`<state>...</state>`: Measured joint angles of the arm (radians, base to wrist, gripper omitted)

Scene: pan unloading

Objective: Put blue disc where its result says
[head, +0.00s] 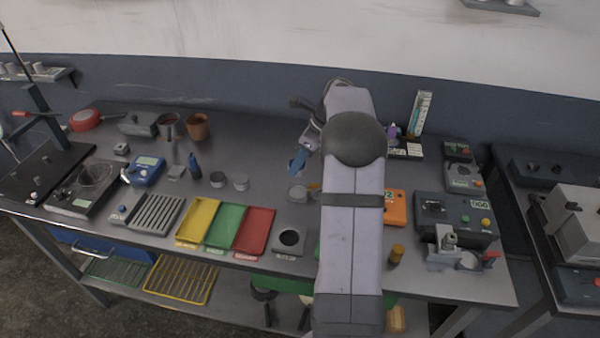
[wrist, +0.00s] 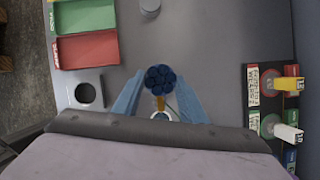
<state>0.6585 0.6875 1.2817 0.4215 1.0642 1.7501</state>
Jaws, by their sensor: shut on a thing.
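My gripper (wrist: 160,92) has its two light blue fingers on either side of a dark blue round disc (wrist: 160,77) with a knobbly surface, held at the fingertips. In the head view my gripper (head: 299,162) is over the back middle of the bench, left of my arm; the disc cannot be made out there. The yellow tray (head: 198,218), green tray (head: 225,226) and red tray (head: 254,231) lie side by side at the front, with labels too small to read. The green tray (wrist: 85,15) and red tray (wrist: 88,50) also show at upper left in the wrist view.
A grey block with a round hole (head: 289,240) stands right of the red tray. An orange device (head: 396,207) is partly behind my arm. A dark device with a small display (head: 457,217) stands at right. Small cups (head: 241,182) stand behind the trays.

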